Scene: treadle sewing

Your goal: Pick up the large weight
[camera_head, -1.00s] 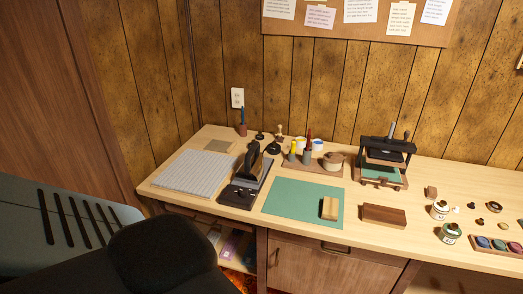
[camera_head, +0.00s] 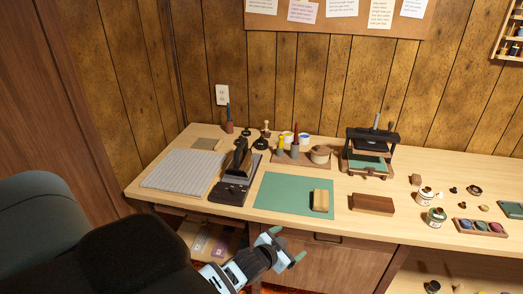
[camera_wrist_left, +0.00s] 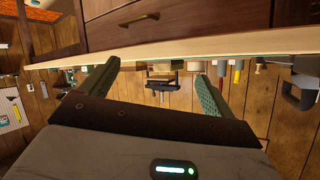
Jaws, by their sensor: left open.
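My left gripper (camera_head: 287,244) is in front of the bench's front edge, low by the drawers, open and empty, well short of the weights. Its two green fingers are spread in the left wrist view (camera_wrist_left: 157,72), where the bench appears upside down. I cannot pick out the weights there. My right gripper is not in view.
A green mat (camera_head: 285,194), a tool stand (camera_head: 302,160) and a black press (camera_head: 370,150) lie to the right. The bench's front edge lies between gripper and weights.

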